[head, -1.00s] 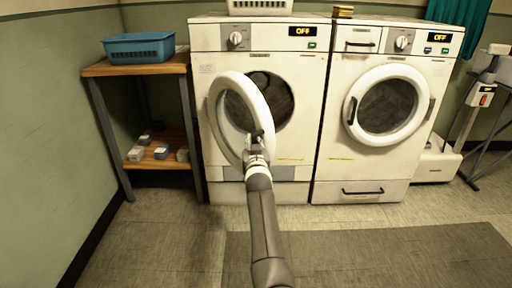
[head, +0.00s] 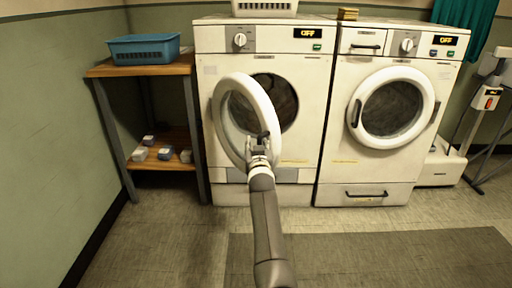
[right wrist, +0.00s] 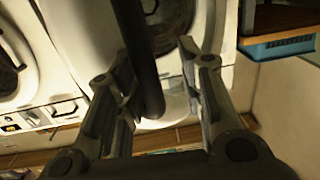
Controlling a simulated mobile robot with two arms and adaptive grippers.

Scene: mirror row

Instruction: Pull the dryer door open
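The dryer (head: 300,150) is the left white machine, its display reading OFF. Its round white door (head: 262,95) stands swung out to the left, wide open, and the dark drum opening (head: 282,100) shows behind it. My right gripper (head: 259,146) is at the door's dark handle (head: 264,135), on the ring's lower right. In the right wrist view the handle (right wrist: 146,75) runs between the two fingers of the gripper (right wrist: 160,65). The fingers are apart, with a clear gap on the right side of the handle. My left gripper is out of view.
A second white machine (head: 340,140) stands close on the right, its round door (head: 427,105) shut. A wooden shelf unit (head: 100,72) with a blue basket (head: 145,48) stands left of the dryer. A dark mat (head: 380,258) lies on the open floor in front.

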